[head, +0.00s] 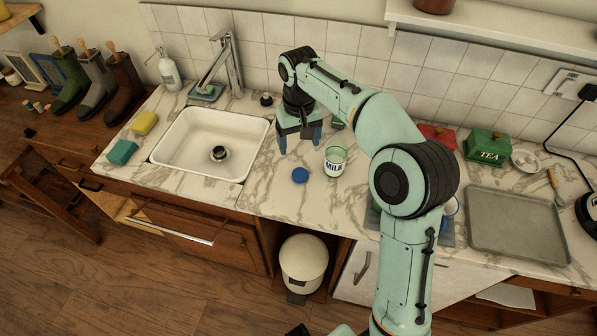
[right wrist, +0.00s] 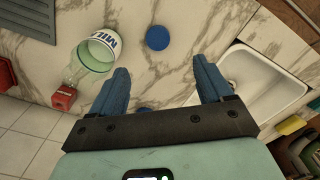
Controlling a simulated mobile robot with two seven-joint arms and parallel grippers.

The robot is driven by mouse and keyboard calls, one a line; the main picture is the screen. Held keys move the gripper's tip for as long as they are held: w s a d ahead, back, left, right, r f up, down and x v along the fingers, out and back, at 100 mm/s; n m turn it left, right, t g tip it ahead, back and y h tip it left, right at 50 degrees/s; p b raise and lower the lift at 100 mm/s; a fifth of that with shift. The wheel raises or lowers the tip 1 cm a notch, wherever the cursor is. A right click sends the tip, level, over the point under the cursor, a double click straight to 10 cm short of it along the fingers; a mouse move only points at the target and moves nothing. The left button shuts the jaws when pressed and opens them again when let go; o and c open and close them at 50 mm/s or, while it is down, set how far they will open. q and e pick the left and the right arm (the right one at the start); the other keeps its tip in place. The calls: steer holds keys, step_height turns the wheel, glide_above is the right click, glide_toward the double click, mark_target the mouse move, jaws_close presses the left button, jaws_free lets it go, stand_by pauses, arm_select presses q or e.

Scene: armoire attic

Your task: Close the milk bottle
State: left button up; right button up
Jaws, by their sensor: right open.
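The milk bottle (head: 335,161) is a clear greenish bottle with a white MILK label, standing on the marble counter right of the sink. Its top looks uncovered. It also shows in the right wrist view (right wrist: 92,60). A round blue cap (head: 300,175) lies flat on the counter just left of and in front of the bottle, apart from it; the right wrist view shows it too (right wrist: 157,38). My right gripper (head: 300,147) points down, open and empty, behind the cap and left of the bottle. Its blue fingers touch neither. My left gripper is not seen.
The white sink (head: 205,147) with its tap (head: 227,68) is left of the gripper. A green TEA box (head: 487,147) and grey tray (head: 515,225) stand to the right. A soap bottle (head: 169,72) and sponges are at left. Counter around the cap is clear.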

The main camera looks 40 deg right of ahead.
steer(key=b, duration=0.1)
glide_above(300, 174)
steer(key=f, duration=0.7)
steer(key=shift+s+a+f, duration=0.1)
steer(key=shift+a+f, duration=0.1)
steer(key=shift+a, duration=0.1)
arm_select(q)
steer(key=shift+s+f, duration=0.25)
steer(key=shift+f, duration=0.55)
arm_select(e)
steer(key=shift+f, duration=0.4)
steer(key=shift+d+f+b, duration=0.15)
steer(key=shift+f+b, duration=0.05)
steer(key=shift+f, duration=1.1)
steer(key=shift+d+f+b, duration=0.15)
steer(key=shift+f+b, duration=0.05)
steer(key=shift+f, duration=1.1)
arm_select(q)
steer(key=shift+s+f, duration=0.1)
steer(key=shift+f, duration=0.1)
arm_select(e)
steer(key=c, duration=1.2)
